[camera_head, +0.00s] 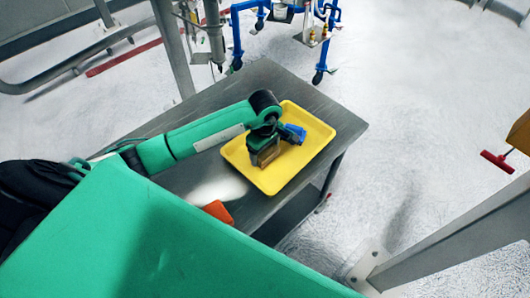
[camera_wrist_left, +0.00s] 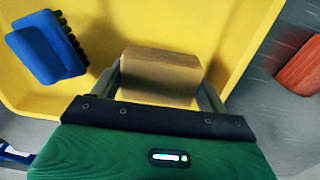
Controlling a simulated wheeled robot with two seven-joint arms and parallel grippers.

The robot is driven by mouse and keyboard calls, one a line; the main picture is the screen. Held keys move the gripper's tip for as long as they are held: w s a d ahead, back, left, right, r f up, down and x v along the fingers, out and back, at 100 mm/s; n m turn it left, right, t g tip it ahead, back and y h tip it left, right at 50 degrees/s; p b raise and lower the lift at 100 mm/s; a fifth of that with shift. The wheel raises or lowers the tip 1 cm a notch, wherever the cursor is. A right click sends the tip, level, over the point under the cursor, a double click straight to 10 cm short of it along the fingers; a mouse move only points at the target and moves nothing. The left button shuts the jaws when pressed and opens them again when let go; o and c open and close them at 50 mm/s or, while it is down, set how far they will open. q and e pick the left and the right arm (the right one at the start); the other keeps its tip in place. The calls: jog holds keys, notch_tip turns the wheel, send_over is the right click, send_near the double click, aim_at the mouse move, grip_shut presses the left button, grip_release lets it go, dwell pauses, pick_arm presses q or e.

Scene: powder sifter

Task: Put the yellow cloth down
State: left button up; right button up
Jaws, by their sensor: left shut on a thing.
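The yellow cloth (camera_wrist_left: 160,72) looks like a tan-brown folded block in the left wrist view. My left gripper (camera_wrist_left: 160,88) is shut on it, with one finger on each side. In the head view the gripper (camera_head: 264,152) and the cloth (camera_head: 268,155) are over the inside of the yellow tray (camera_head: 272,188). I cannot tell whether the cloth touches the tray floor. My right gripper is not in view.
A blue brush (camera_wrist_left: 45,48) lies in the tray, left of the cloth in the wrist view. An orange item (camera_head: 218,211) lies on the grey metal table (camera_head: 325,120) outside the tray. A blue wheeled frame (camera_head: 237,38) stands behind the table.

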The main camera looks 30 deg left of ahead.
pick_arm(q)
notch_tip(320, 180, down, 2)
jog(key=shift+f, duration=0.2)
jog(key=shift+f, duration=0.2)
jog(key=o, duration=1)
jog(key=shift+o, duration=0.2)
jog(key=shift+r, duration=0.1)
